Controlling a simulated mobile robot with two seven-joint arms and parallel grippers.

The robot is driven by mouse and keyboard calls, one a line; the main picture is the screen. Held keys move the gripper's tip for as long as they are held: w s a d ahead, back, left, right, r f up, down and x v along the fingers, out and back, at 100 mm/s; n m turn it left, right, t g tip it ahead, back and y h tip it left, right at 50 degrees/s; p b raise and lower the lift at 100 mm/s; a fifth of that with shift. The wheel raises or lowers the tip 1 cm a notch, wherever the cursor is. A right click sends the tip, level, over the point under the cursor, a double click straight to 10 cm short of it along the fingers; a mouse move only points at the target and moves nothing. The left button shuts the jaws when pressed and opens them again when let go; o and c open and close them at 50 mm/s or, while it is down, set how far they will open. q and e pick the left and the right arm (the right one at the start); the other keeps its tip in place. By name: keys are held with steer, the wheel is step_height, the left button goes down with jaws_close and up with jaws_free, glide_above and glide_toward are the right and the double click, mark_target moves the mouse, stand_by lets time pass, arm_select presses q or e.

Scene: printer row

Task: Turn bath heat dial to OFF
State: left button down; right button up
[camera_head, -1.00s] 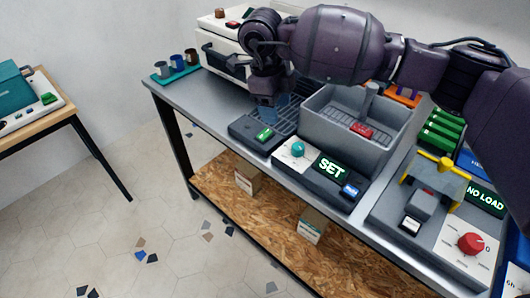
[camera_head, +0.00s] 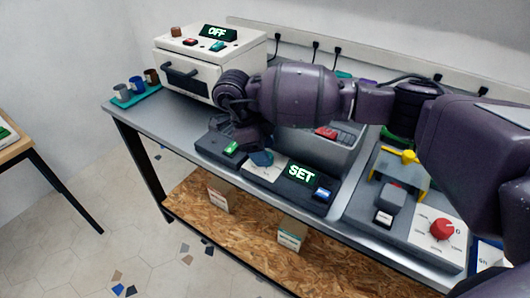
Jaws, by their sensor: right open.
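The bath (camera_head: 345,157) is a grey open tank, partly hidden behind my right arm. Its dark front panel carries a green-lit display reading SET (camera_head: 301,174), a blue button (camera_head: 322,194) and a white dial plate (camera_head: 260,174). The teal heat dial on that plate is covered by my right gripper (camera_head: 262,158), whose bluish fingertips are pointed down at the dial's place. The right gripper is open; whether its fingers touch the dial cannot be seen. My left gripper is out of view.
A white oven-like unit (camera_head: 205,55) with an OFF display (camera_head: 219,33) stands at the left back. A small unit with a green switch (camera_head: 231,148) is left of the dial plate. A press with yellow handles (camera_head: 404,160) and a red dial (camera_head: 441,226) stand at right.

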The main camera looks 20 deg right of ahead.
steer(key=shift+s+d+f, duration=0.15)
steer(key=shift+d+f, duration=0.1)
steer(key=shift+f, duration=0.4)
steer(key=c, duration=0.9)
steer(key=n+t, duration=0.1)
steer(key=n, duration=0.1)
steer(key=shift+n, duration=0.3)
steer(key=shift+n+t, duration=0.4)
steer(key=shift+n, duration=0.6)
steer(key=o, duration=0.9)
steer(key=shift+h, duration=0.3)
